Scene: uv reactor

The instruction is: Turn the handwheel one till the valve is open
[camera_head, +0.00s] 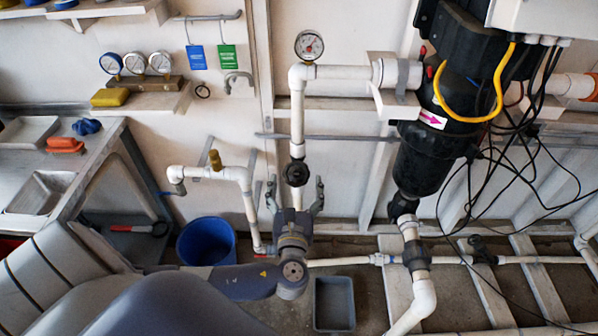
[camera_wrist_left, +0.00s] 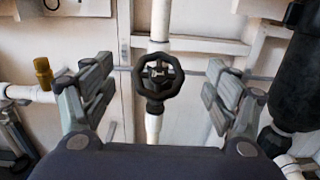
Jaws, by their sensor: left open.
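A black handwheel (camera_head: 297,173) sits on a vertical white pipe below a pressure gauge. In the left wrist view the handwheel (camera_wrist_left: 158,80) faces me, centred between the fingers of my left gripper, with a gap on either side. My left gripper (camera_head: 296,192) reaches up to the handwheel from below, its fingers spread wide to both sides. It is open and empty; in the wrist view the gripper (camera_wrist_left: 158,92) fingers do not touch the wheel. Whether the valve is open does not show. My right gripper is not in view.
A dark reactor cylinder (camera_head: 430,150) with loose black cables stands to the right. A pipe with a brass fitting (camera_head: 215,160) runs to the left. A blue bucket (camera_head: 207,241) and a grey bin (camera_head: 334,304) stand below. A workbench (camera_head: 100,150) with trays is at the left.

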